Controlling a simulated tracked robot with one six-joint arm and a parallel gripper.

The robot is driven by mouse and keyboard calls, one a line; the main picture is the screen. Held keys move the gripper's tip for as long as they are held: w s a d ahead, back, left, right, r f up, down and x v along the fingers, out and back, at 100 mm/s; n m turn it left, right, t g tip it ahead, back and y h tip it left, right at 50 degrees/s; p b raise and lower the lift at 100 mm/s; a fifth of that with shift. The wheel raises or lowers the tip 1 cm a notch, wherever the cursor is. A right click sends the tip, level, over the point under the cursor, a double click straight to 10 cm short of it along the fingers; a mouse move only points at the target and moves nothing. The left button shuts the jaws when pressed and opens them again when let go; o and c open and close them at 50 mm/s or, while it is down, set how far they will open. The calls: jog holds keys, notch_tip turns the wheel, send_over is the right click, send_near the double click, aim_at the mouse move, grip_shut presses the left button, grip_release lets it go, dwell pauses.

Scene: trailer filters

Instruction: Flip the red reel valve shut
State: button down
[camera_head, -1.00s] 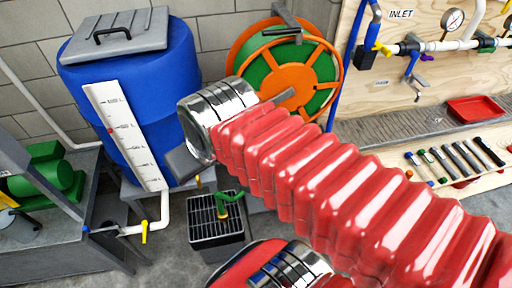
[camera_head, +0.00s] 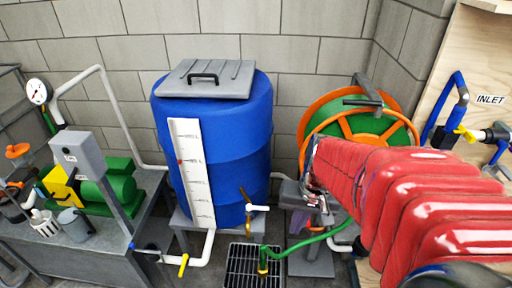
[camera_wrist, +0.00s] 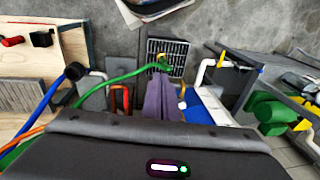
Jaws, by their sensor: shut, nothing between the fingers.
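In the wrist view a red-orange loop-shaped piece (camera_wrist: 120,98), which looks like the reel valve's handle, stands just left of my gripper (camera_wrist: 161,82). My gripper's purple-grey fingers are together and empty. A gap shows between them and the red piece in the picture; the depth between them is unclear. The orange hose reel (camera_head: 345,126) with green hose is in the head view, partly covered by my red arm.
The blue tank (camera_head: 225,135) stands left of the reel. Its outlet valve (camera_head: 249,207) sticks out near my arm's end. A floor drain grate (camera_head: 240,268) with a green hose (camera_head: 300,245) lies below. A pump bench (camera_head: 95,235) is at left, a wooden board (camera_head: 455,65) at right.

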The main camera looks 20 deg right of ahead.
jog(key=w+d+f+n+t+y, duration=0.1)
jog(key=w+d+f+t, duration=0.2)
jog(key=d+f, duration=0.6)
jog(key=w+d+f+n+t+y, duration=0.1)
jog(key=w+d+f+t, duration=0.1)
jog(key=d+f, duration=0.7)
jog(key=w+d, duration=0.1)
jog(key=d, duration=0.4)
jog(key=shift+w+f+t, duration=0.15)
jog(key=shift+f+t, duration=0.15)
jog(key=shift+t, duration=0.1)
jog(key=shift+x, duration=5)
